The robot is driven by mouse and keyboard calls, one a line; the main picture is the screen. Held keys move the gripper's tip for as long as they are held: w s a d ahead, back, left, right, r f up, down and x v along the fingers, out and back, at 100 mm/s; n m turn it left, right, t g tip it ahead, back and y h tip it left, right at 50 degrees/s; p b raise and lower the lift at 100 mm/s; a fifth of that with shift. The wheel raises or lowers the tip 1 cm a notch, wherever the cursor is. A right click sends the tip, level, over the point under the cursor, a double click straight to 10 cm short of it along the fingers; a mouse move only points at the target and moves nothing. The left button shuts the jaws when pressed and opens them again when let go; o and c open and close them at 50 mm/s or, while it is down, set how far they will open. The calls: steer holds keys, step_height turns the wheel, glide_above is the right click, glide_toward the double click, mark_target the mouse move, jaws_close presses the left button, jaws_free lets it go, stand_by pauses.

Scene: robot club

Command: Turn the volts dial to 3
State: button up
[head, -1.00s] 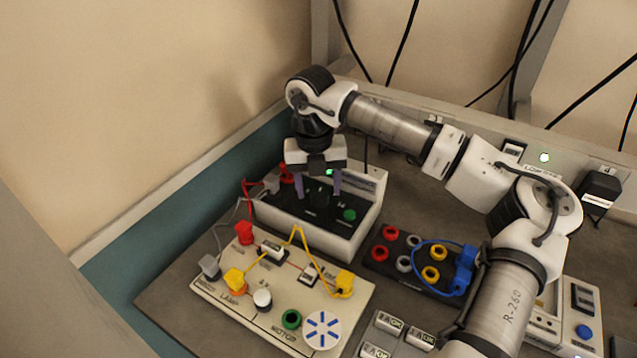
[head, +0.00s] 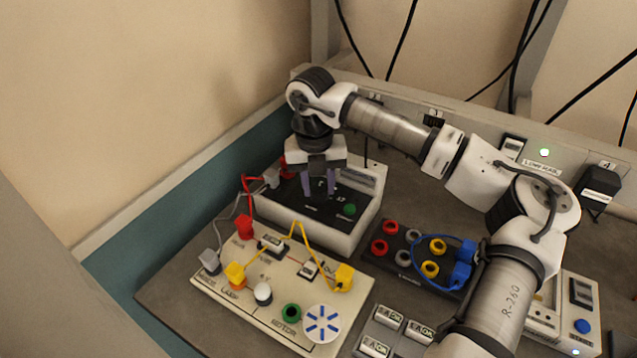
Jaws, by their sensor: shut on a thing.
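My gripper (head: 319,190) points down over the black top panel of the white power supply box (head: 330,236) at the back left of the bench. Its two purple fingers are close together, shut on the volts dial. The fingers hide most of the dial, and I cannot read which number it points to. Small white marks show on the panel around it. A green button or socket (head: 349,209) sits to the right of the fingers. A red plug (head: 287,167) and a grey plug (head: 271,179) are at the left of the box.
A cream circuit board (head: 222,287) with red, grey and yellow leads lies in front of the box. A black socket block (head: 385,263) with a blue lead lies to its right. White switch blocks (head: 374,347) and a meter (head: 545,320) stand at the front right.

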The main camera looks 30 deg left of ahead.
mark_target(316, 191)
steer(key=shift+f, duration=0.1)
steer(key=n+b, duration=0.3)
steer(key=b, duration=0.1)
steer(key=shift+f+n, duration=0.1)
steer(key=shift+n, duration=0.2)
steer(key=n+b, duration=0.1)
steer(key=n, duration=0.1)
steer(key=n+b, duration=0.2)
steer(key=n, duration=0.1)
steer(key=shift+d+r, duration=0.1)
steer(key=shift+r, duration=0.1)
steer(key=o, duration=1)
steer(key=shift+r, duration=0.1)
steer(key=r, duration=0.4)
steer(key=r+b, duration=0.1)
steer(key=r, duration=0.8)
steer(key=shift+s+r+b, duration=0.35)
steer(key=shift+s+b, duration=0.05)
